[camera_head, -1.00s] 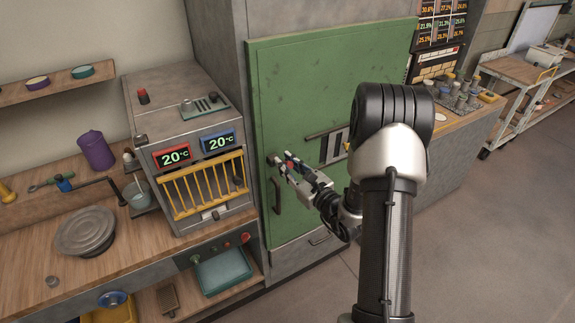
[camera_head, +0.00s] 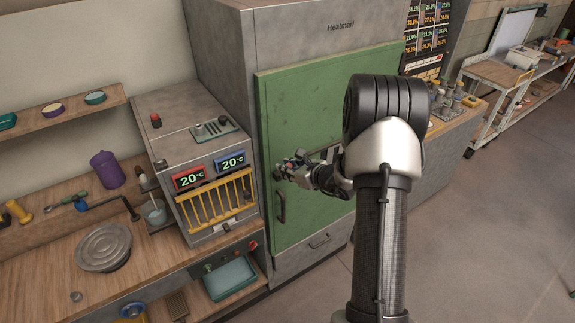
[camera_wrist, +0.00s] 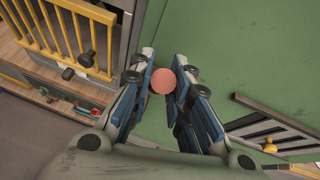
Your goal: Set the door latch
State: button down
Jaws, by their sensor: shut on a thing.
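The green door (camera_head: 315,120) of the tall grey cabinet stands shut as far as I can see, and it also fills much of the wrist view (camera_wrist: 245,55). A round pinkish-red knob (camera_wrist: 163,81), which seems to be the latch's grip, shows near the door's left edge. My gripper (camera_wrist: 164,76) is at the knob, with its blue-lined fingers on both sides, closed on it. In the head view my gripper (camera_head: 290,168) is at the door's left edge, above the dark vertical handle (camera_head: 281,207). The fingers hide most of the latch there.
A small kiln (camera_head: 195,150) with a yellow barred front (camera_head: 218,202) stands close to the left of the door. A slotted dark fixture (camera_wrist: 275,130) sits on the door to the right. Floor at the right (camera_head: 480,230) is clear.

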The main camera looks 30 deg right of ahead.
jog(key=w+r+g+p, duration=0.1)
jog(key=w+g+p, duration=0.1)
jog(key=p, duration=0.3)
jog(key=shift+r, duration=0.2)
jog(key=g+p, duration=0.1)
jog(key=p, duration=0.2)
jog(key=shift+w, duration=0.3)
jog(key=shift+w+f+g+p, duration=0.15)
jog(key=shift+g+p, duration=0.15)
jog(key=shift+p, duration=0.25)
jog(key=shift+f, duration=0.1)
jog(key=c, duration=1.5)
grip_release()
jog(key=v, duration=1.2)
jog(key=shift+a, duration=0.2)
